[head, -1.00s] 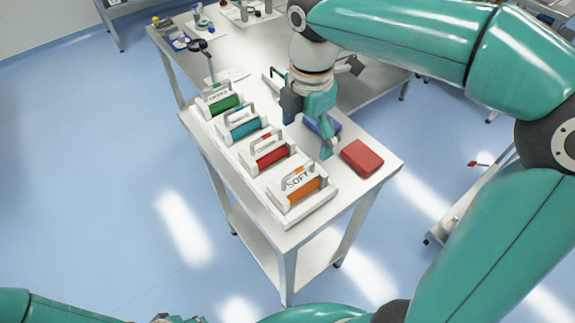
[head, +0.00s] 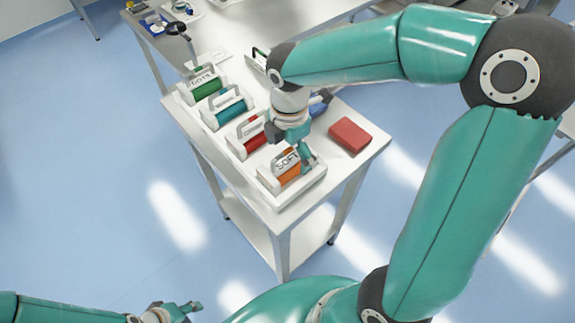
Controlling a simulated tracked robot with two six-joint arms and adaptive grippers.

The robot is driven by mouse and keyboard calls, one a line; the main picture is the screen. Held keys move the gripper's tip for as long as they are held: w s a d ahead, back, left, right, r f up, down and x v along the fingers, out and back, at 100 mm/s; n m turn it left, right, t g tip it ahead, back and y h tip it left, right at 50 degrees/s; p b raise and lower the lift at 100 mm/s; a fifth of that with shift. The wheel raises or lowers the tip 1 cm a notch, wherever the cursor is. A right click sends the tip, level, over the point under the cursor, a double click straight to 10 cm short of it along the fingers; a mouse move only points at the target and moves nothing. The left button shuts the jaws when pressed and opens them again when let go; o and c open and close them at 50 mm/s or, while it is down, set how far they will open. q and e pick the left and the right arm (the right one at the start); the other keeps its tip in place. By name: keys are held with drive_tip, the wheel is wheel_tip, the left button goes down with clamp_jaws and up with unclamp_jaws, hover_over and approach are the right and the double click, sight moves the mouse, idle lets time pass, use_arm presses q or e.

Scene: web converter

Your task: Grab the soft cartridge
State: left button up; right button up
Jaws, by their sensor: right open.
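The soft cartridge (head: 290,176) has an orange roll and a white handle plate marked SOFT. It sits in the nearest white holder of the row on the table. My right gripper (head: 297,153) is open, right over and behind the top of this cartridge. Its fingers partly hide the cartridge's far side, and I cannot tell whether they touch it. My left gripper (head: 184,310) is low at the bottom edge of the view, away from the table, and its fingers are too small to read.
Cartridges with red (head: 253,143), teal (head: 229,112) and green (head: 207,87) rolls stand in line behind the soft one. A red box (head: 351,135) lies right of the gripper. A blue item (head: 320,103) is partly hidden behind my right arm. The table's front right corner is bare.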

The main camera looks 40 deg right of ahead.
sight(287, 160)
drive_tip(key=f, duration=0.4)
drive_tip(key=shift+a+f, duration=0.2)
drive_tip(key=shift+c, duration=0.2)
drive_tip(key=c, duration=1.6)
